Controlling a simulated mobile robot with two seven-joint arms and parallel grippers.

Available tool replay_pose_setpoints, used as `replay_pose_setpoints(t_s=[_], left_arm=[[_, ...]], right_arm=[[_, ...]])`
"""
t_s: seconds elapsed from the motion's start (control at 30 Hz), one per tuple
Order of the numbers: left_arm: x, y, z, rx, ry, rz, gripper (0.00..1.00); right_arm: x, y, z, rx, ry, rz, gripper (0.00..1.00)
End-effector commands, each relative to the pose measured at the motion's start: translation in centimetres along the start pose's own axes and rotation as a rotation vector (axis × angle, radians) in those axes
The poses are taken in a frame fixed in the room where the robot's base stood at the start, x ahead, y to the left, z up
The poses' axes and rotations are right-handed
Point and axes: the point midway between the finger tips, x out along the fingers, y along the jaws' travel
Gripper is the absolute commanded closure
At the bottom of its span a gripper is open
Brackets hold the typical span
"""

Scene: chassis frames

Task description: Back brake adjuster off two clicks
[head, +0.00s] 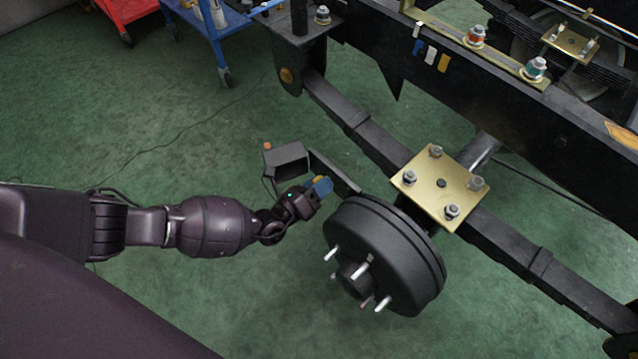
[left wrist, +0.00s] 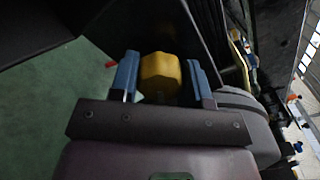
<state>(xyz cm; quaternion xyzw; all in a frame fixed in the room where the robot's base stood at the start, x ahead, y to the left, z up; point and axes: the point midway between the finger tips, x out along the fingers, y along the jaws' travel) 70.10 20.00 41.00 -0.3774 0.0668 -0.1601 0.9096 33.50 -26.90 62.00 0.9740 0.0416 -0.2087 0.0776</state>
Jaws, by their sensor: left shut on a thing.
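A yellow faceted adjuster nut (left wrist: 160,74) sits between the two blue fingers of my left gripper (left wrist: 162,84) in the left wrist view. The left gripper (head: 318,188) is shut on it; in the head view my fingers mostly hide the nut. A dark flat arm (head: 335,172) runs just beyond the gripper towards the black brake drum (head: 385,255). The drum has several bright studs and stands to the right of my gripper. My right gripper is in neither view.
A dark box-shaped part (head: 286,159) is close above my wrist. A leaf spring (head: 375,150) with a gold plate (head: 438,185) crosses behind the drum. The black chassis rail (head: 470,95) lies beyond.

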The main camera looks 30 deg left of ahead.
Motion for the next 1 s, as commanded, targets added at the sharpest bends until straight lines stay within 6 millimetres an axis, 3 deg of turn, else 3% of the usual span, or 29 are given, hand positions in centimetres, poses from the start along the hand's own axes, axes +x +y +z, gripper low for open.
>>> replay_pose_setpoints(t_s=[0.1, 0.13, 0.27, 0.67, 1.0], left_arm=[[0.2, -0.1, 0.3, 0.001, -0.005, -0.002, 0.80], [0.2, -0.1, 0.3, 0.001, -0.006, -0.002, 0.52], [0.2, -0.1, 0.2, 0.001, -0.004, -0.002, 0.32], [-0.7, 0.0, 0.1, 0.001, -0.001, -0.001, 0.31], [-6.3, -0.1, 0.2, 0.002, -0.002, -0.001, 0.31]], right_arm=[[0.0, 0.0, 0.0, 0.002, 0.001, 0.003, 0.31], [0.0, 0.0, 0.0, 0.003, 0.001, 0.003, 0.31], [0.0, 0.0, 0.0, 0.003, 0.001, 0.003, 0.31], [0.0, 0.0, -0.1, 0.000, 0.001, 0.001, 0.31], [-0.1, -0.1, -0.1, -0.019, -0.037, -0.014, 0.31]])
